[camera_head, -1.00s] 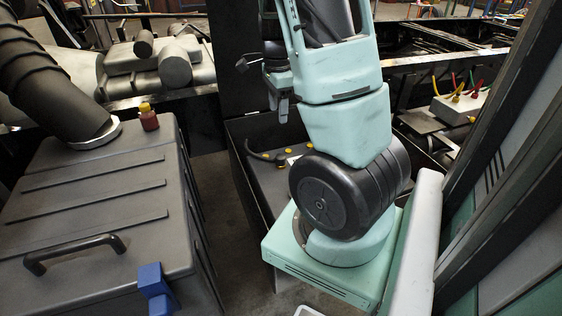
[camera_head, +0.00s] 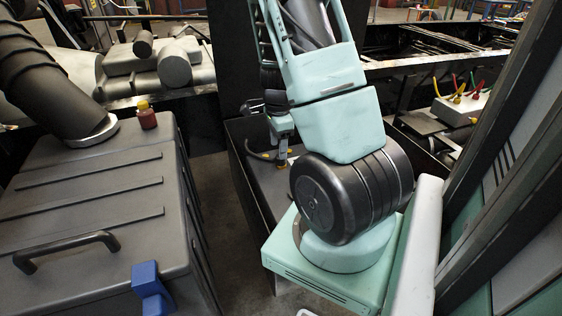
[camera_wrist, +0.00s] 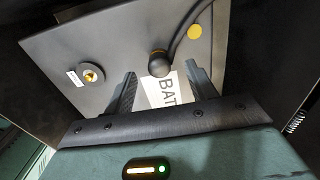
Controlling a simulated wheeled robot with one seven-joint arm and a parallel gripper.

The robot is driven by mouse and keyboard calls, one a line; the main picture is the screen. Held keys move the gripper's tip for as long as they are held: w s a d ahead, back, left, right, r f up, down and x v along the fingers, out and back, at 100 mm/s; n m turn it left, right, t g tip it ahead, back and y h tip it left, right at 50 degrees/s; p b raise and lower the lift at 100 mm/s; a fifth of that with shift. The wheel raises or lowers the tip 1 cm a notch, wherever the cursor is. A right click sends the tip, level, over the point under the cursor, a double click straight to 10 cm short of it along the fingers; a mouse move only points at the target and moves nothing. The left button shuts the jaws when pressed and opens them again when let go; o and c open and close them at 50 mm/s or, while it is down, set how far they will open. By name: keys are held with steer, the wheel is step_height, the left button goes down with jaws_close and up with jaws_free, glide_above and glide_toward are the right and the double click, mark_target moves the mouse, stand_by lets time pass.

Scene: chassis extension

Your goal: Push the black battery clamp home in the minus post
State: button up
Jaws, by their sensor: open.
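The grey battery top (camera_wrist: 60,47) fills much of the wrist view; the battery (camera_head: 266,186) also shows in the head view, partly behind my arm. The black battery clamp (camera_wrist: 159,65) is a dark round knob with a black cable running up from it. My gripper (camera_wrist: 161,72) is open, its two fingers apart with the clamp showing between and beyond the fingertips; contact cannot be told. A brass post in a dark ring (camera_wrist: 91,75) with a small white tag lies to the left. Its sign is unreadable, and whatever is under the clamp is hidden.
A white label reading "BAT" (camera_wrist: 165,91) and a yellow cap (camera_wrist: 194,32) are on the battery top. Dark walls (camera_head: 240,180) surround the battery closely. A grey case (camera_head: 90,200) with a red bottle (camera_head: 147,118) stands to the left.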

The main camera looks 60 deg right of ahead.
steer(key=f, duration=0.4)
steer(key=shift+s+d+b, duration=0.2)
steer(key=shift+s+b, duration=0.1)
steer(key=shift+s, duration=0.1)
steer(key=shift+f, duration=0.6)
steer(key=c, duration=1)
